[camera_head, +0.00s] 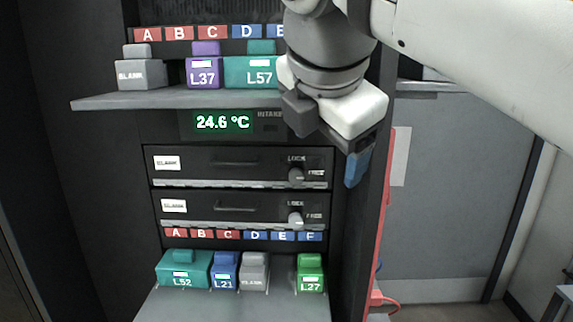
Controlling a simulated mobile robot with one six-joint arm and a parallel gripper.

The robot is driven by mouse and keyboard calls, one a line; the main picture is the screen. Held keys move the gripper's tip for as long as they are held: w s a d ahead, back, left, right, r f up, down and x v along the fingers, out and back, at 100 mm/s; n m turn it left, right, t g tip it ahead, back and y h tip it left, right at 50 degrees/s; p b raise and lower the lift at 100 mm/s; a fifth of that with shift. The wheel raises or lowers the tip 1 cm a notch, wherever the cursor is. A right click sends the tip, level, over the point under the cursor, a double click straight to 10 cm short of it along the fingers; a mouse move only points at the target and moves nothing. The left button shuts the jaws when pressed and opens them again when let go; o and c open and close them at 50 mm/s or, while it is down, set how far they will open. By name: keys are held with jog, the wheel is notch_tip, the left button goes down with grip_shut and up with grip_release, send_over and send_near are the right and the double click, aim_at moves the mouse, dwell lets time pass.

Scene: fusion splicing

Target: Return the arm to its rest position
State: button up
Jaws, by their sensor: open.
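My gripper (328,142) hangs at the upper right of the rack, in front of its right side. Its jaws are open, with a dark finger on the left and a blue-tipped finger on the right, and no object shows between them. My arm comes in from the upper right corner. The gripper hides the right part of the upper shelf and its labels past E.
The upper shelf (100,103) holds a grey blank block (141,74), purple L37 (204,72) and teal L57 (250,72). The lower shelf (230,308) holds teal L52 (180,273), blue L21 (225,275), a grey blank and green L27 (311,277). Two drawers (238,166) are shut between.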

jog(key=s+d+f+m+g+b, duration=0.1)
jog(key=d+f+m, duration=0.2)
jog(key=f+m, duration=0.5)
jog(key=s+d+f+m+g, duration=0.1)
jog(key=f+m, duration=0.7)
jog(key=f, duration=0.8)
jog(key=s+d+f+m+g+y+b, duration=0.1)
jog(key=d+f+m, duration=0.5)
jog(key=f, duration=0.7)
jog(key=s+m, duration=0.1)
jog(key=m, duration=0.1)
jog(key=shift+s+m+g+b, duration=0.25)
jog(key=shift+m+g+b, duration=0.05)
jog(key=shift+m, duration=0.1)
